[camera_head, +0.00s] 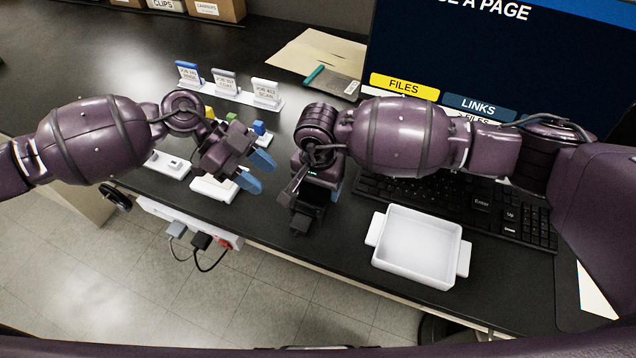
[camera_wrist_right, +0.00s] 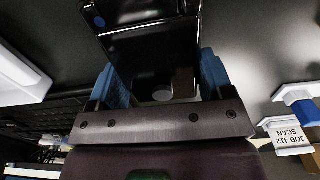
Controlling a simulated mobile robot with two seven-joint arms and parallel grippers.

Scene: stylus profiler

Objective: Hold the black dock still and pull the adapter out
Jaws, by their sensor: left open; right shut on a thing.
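The black dock (camera_head: 300,222) lies on the desk in the middle of the head view, its end pointing towards the front edge. My right gripper (camera_head: 318,182) is shut on it from above. In the right wrist view the glossy dock (camera_wrist_right: 150,45) lies between the blue fingers of my right gripper (camera_wrist_right: 160,88). A small grey block (camera_wrist_right: 183,83) and a pale round spot show between these fingers; I cannot tell whether the block is the adapter. My left gripper (camera_head: 256,172) is open and empty, left of the dock, above the white holders.
A white tray (camera_head: 416,247) stands to the right, before the keyboard (camera_head: 470,205). White holders (camera_head: 214,188) sit near the left front edge. Small signs (camera_head: 225,82) and coloured blocks (camera_head: 259,128) stand behind. A power strip (camera_head: 190,222) with plugs hangs at the front edge.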

